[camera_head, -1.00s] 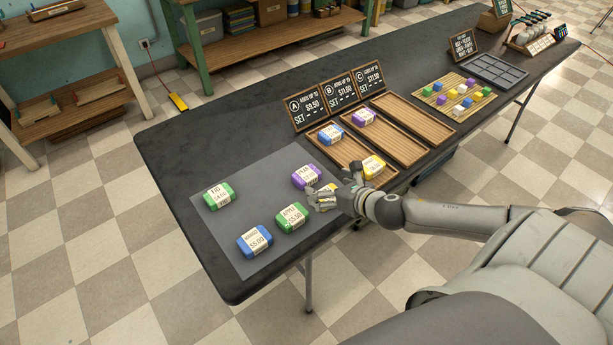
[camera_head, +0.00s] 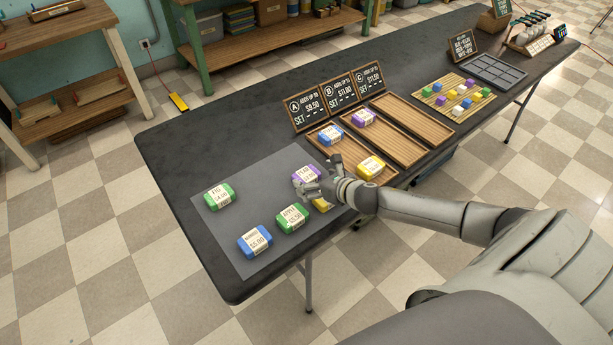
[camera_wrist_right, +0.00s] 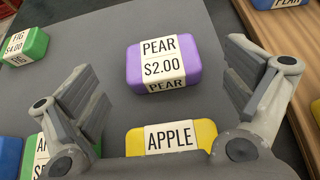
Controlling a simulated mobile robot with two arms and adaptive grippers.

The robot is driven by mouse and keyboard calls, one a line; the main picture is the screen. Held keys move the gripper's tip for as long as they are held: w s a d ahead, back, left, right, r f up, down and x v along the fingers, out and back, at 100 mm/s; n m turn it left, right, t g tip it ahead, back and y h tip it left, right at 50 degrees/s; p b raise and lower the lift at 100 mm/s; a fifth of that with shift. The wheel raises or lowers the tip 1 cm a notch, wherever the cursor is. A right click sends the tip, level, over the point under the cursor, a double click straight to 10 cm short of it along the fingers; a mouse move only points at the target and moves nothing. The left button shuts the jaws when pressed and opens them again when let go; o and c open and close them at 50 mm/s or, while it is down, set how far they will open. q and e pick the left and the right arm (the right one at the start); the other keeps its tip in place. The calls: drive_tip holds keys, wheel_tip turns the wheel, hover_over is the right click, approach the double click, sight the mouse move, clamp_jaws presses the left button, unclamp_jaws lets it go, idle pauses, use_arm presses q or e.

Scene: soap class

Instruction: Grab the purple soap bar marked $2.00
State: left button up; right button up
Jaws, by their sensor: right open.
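The purple soap bar (camera_wrist_right: 164,66) lies on the grey mat. Its white label reads PEAR $2.00 in the right wrist view, where it sits ahead of and between the open fingers of my right gripper (camera_wrist_right: 170,105). Nothing is between the fingertips. In the head view the same purple bar (camera_head: 303,173) is partly covered by my right gripper (camera_head: 318,182), which hovers at its near right side. A yellow APPLE bar (camera_wrist_right: 170,138) lies just nearer than the purple bar, below the gripper. My left gripper is not in view.
On the mat (camera_head: 268,185) lie a green FIG bar (camera_head: 219,195), a green APPLE bar (camera_head: 292,218) and a blue bar (camera_head: 254,241). Wooden trays (camera_head: 412,127) stand to the right; another purple bar (camera_head: 363,119) is in the middle one. Price signs (camera_head: 305,109) stand behind.

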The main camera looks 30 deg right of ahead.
sight(306, 174)
drive_tip(key=shift+x, duration=1.7)
drive_tip(key=c, duration=1.2)
